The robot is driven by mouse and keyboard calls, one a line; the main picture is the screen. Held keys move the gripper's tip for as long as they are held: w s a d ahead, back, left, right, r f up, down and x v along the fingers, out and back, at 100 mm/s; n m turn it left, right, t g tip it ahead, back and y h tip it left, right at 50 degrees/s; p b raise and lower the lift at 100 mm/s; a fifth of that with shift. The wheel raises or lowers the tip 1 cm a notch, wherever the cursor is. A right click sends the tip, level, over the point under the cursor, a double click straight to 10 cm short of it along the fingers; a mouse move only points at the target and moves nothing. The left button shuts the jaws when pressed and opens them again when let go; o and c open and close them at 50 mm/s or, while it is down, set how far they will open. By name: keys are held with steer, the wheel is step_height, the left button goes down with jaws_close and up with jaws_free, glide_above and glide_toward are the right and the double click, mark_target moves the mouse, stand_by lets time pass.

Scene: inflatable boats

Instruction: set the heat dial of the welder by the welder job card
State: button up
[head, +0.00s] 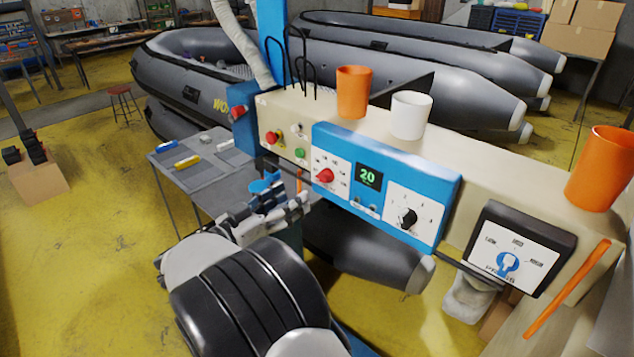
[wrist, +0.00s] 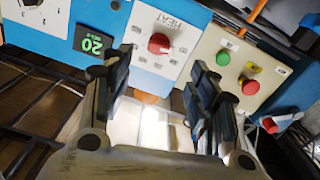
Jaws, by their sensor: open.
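The welder's blue panel (head: 335,140) is on the front of a cream console. Its red heat dial (head: 326,175) sits on a white plate at the panel's left; in the wrist view the red dial (wrist: 159,43) is under the word HEAT. The marks around it are too small to read, and I cannot tell its setting. A display (head: 368,176) beside it shows a green 20. My gripper (wrist: 158,65) is open and empty, its fingers pointing at the dial and apart from it. In the head view my gripper (head: 284,192) is left of and below the dial. I cannot make out a job card.
A black knob (head: 408,217) is right of the display. A black box with a blue knob (head: 508,264) is further right. Red and green buttons (head: 300,153) are left of the panel. Cups (head: 411,115) stand on the console top. A grey table (head: 215,185) is at left.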

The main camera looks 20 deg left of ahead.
mark_target(320, 179)
steer(key=x, duration=0.9)
steer(key=shift+w+d+b, duration=0.1)
steer(key=shift+w+b, duration=0.25)
steer(key=shift+w, duration=0.05)
steer(key=c, duration=1.1)
steer(key=shift+o, duration=0.2)
